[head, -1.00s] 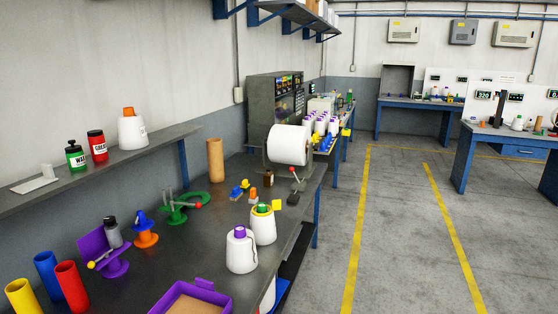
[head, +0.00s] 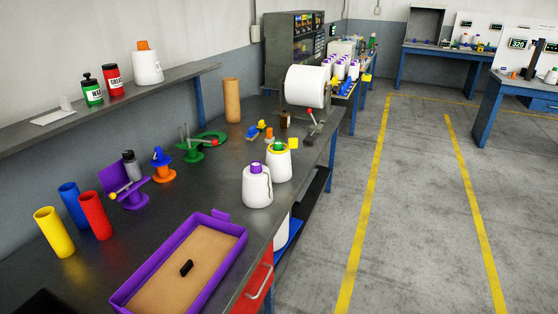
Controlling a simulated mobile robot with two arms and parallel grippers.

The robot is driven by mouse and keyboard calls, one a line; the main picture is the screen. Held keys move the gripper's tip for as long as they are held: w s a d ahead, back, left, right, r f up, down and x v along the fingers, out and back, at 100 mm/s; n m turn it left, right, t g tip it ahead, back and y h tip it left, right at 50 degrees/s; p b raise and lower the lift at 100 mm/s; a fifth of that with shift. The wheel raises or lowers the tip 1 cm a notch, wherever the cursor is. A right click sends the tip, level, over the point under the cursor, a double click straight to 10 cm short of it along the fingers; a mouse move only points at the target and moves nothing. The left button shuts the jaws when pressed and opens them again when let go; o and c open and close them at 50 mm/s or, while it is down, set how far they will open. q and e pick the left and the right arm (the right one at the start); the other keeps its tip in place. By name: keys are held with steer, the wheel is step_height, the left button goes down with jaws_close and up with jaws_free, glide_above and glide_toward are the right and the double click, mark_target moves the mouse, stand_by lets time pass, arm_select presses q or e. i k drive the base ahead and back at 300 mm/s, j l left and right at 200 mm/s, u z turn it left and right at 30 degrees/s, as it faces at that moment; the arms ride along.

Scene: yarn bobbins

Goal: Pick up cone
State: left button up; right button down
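Several purple-topped white cones (head: 341,68) stand in a group farther back. Which cone is meant cannot be told. Neither of my grippers is in view.
A purple tray (head: 229,253) with a small black object (head: 187,268) lies at the front of the bench (head: 150,228). Yellow (head: 55,232), red (head: 96,216) and blue (head: 74,204) tubes stand at the left. The floor (head: 350,200) on the right is clear.

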mark_target(279, 166)
steer(key=i+l+z, duration=0.3)
steer(key=i+z, duration=0.25)
steer(key=i, duration=0.25)
steer(key=i+l+z, duration=0.15)
steer(key=i+z, duration=0.15)
steer(key=i, duration=0.15)
steer(key=i+l+u, duration=0.15)
steer(key=i, duration=0.45)
steer(key=i+l+u, duration=0.1)
steer(key=i, duration=0.5)
